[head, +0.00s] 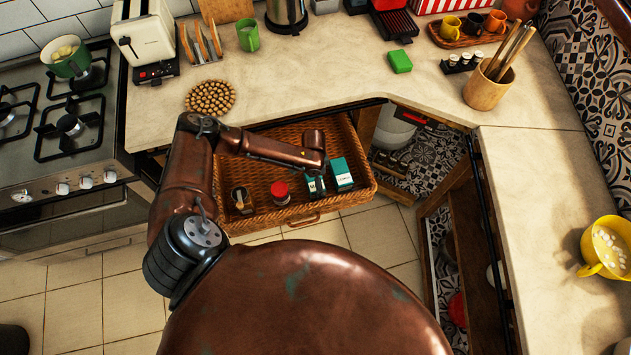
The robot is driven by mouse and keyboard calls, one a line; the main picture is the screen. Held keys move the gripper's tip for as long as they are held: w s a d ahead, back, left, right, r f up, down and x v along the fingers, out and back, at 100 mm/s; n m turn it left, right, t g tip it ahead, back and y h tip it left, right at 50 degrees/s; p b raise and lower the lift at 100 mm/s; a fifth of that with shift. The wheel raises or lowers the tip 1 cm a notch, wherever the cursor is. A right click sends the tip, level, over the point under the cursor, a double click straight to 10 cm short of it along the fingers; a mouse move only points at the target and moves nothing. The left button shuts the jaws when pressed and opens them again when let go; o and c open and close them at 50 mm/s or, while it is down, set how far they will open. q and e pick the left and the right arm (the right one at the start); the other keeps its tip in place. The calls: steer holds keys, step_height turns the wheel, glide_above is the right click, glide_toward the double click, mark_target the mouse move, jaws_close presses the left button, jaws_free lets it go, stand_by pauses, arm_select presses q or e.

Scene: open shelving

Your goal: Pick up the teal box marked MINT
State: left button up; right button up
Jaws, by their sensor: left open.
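A teal box with a pale front (342,173) stands in the pulled-out wicker drawer (252,222), towards its right end. A second teal patch, perhaps another box, shows just left of it, mostly hidden by my left gripper (317,184). The lettering is too small to read, so I cannot tell which is marked MINT. My left gripper reaches down into the drawer, open, close beside the left side of the pale-fronted box. I cannot tell whether its fingers straddle or touch anything. My right gripper is out of view.
A red-lidded jar (280,192) and a small dark jar (242,199) stand left of the gripper in the drawer. The worktop (330,85) overhangs behind, with a round woven trivet (210,97) and a green box (399,61). An open cabinet is at right.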

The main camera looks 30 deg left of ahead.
arm_select(q)
steer(key=shift+f, duration=0.8)
steer(key=shift+w+f, duration=0.1)
steer(key=shift+f, duration=0.05)
steer(key=shift+c, duration=0.8)
steer(key=c, duration=0.9)
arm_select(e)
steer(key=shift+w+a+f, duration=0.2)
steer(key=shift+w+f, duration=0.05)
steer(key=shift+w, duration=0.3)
